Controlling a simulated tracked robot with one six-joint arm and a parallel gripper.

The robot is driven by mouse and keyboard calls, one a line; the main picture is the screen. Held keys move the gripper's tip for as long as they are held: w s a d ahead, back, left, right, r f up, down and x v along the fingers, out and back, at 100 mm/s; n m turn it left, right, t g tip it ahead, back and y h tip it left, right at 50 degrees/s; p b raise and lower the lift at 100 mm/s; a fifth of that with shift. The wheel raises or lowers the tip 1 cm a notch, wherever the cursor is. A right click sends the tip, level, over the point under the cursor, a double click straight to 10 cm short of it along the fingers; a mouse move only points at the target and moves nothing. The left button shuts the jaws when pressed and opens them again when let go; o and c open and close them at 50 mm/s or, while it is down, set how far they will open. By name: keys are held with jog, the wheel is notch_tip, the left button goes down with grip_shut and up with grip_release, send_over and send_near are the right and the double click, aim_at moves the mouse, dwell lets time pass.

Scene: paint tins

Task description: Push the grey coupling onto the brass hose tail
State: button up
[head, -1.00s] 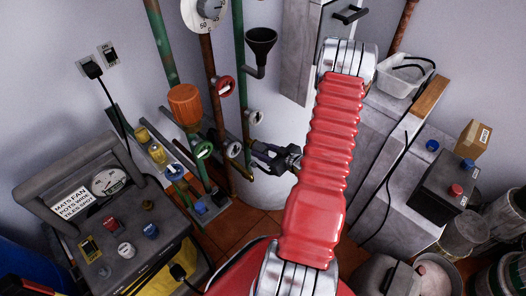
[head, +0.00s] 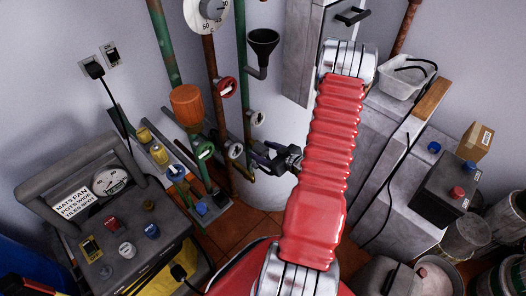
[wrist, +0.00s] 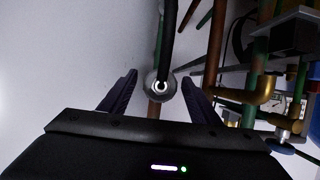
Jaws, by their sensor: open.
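My gripper (head: 263,157) is open beside the lower pipes, left of my red arm in the head view. In the wrist view its two dark fingers (wrist: 158,78) are spread apart. Between them, farther out, is a round grey part with a bright ring (wrist: 161,86), which looks like the grey coupling; a black hose passes over it. I cannot tell how far it is from the fingertips. A brass fitting (wrist: 229,92) shows right of the fingers, apart from them. I cannot tell whether it is the hose tail. The coupling is not clearly visible in the head view.
Green and rusty pipes with handwheels, including a red one (head: 226,87), stand left of my gripper. A black funnel (head: 263,42) is above it. A grey panel machine (head: 110,235) stands at the left, and a bench with a white tub (head: 405,75) at the right.

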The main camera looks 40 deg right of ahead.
jog(key=shift+s, duration=0.1)
jog(key=v, duration=1.3)
jog(key=shift+s, duration=0.25)
